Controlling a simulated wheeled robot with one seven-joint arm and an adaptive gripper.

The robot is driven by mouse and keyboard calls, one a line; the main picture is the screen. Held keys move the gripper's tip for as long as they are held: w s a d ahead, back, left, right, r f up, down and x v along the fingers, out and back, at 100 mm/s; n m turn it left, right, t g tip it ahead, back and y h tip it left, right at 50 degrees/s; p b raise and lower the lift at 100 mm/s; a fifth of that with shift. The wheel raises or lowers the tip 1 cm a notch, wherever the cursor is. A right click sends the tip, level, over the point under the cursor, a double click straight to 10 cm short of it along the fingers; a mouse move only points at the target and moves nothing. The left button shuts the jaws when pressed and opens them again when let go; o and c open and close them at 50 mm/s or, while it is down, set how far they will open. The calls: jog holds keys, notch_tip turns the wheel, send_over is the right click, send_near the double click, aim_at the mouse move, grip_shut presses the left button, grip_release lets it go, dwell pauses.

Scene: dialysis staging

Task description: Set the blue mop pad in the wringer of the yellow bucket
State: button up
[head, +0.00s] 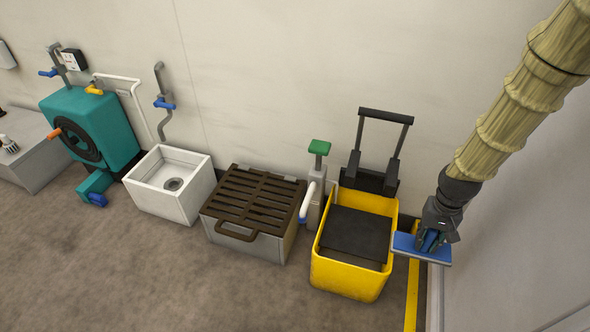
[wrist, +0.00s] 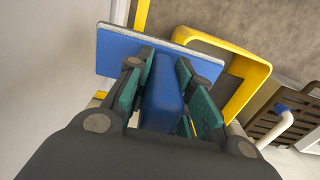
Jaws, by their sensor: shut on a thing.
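The blue mop pad (head: 422,249) is a flat blue plate with a raised blue grip block, held level in the head view. My gripper (head: 430,236) is shut on that block, with the teal finger pads on both sides of it in the wrist view (wrist: 162,95). The yellow bucket (head: 345,277) stands on the floor to the left of the pad. Its wringer is not clearly distinguishable; a dark panel (head: 355,235) lies in the bucket's opening, and a black handle frame (head: 383,115) rises behind. The pad is beside the bucket's right rim, apart from the dark panel.
A grey box with a brown slatted top (head: 254,200) stands left of the bucket, with a green-topped post (head: 318,175) between them. A white sink (head: 171,184) and teal machine (head: 93,130) are farther left. A wall (head: 510,225) is close on the right. The front floor is clear.

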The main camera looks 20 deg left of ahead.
jog(key=f+b, duration=0.1)
jog(key=b, duration=0.2)
jog(key=f+b, duration=0.2)
jog(key=b, duration=0.1)
jog(key=f+b, duration=0.2)
jog(key=b, duration=0.1)
jog(key=shift+w, duration=0.3)
notch_tip(320, 180, down, 2)
jog(key=b, duration=0.7)
jog(key=shift+a+f, duration=0.1)
jog(key=shift+f, duration=0.15)
